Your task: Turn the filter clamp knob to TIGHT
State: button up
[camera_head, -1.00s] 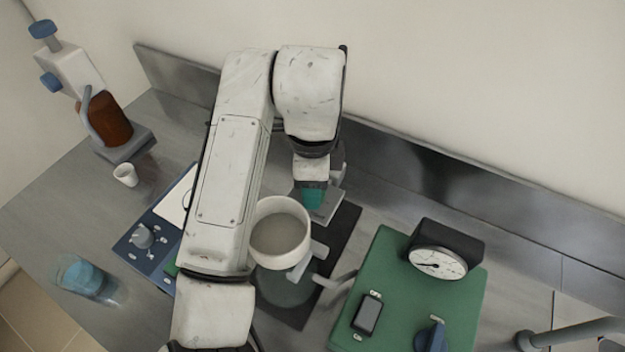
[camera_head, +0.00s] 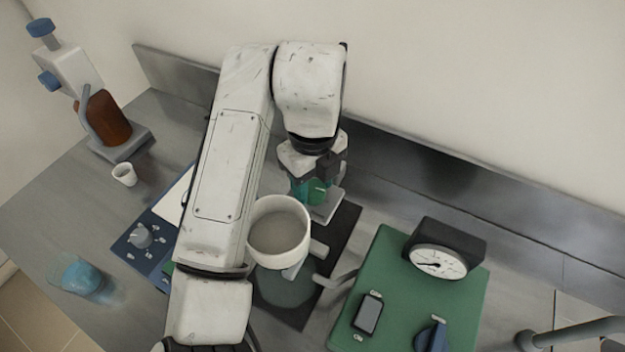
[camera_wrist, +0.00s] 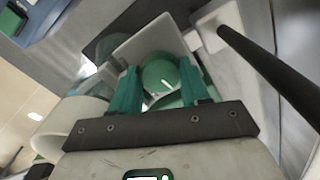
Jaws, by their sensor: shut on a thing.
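The filter clamp knob is a round green knob (camera_wrist: 160,74) in front of a pale grey plate (camera_wrist: 150,38) in the wrist view. My gripper (camera_wrist: 160,82) has its two teal fingers on either side of the knob, shut on it. In the head view my gripper (camera_head: 308,190) is behind the white funnel cup (camera_head: 279,232), at the pale clamp block (camera_head: 328,208). The TIGHT marking and the knob's pointer cannot be made out.
A green pump box (camera_head: 395,262) with a black-framed gauge (camera_head: 438,261) stands to the right. At left are a blue control panel (camera_head: 135,250), a blue beaker (camera_head: 80,275), a small white cup (camera_head: 124,174) and a brown bottle stand (camera_head: 122,148). A steel backsplash runs behind.

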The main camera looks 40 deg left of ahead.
aim_at(313, 186)
jog(key=shift+m, duration=0.6)
jog(key=o, duration=1.1)
jog(key=shift+c, duration=0.2)
notch_tip(313, 186, up, 11)
jog(key=p, duration=0.1)
jog(key=shift+f, duration=0.1)
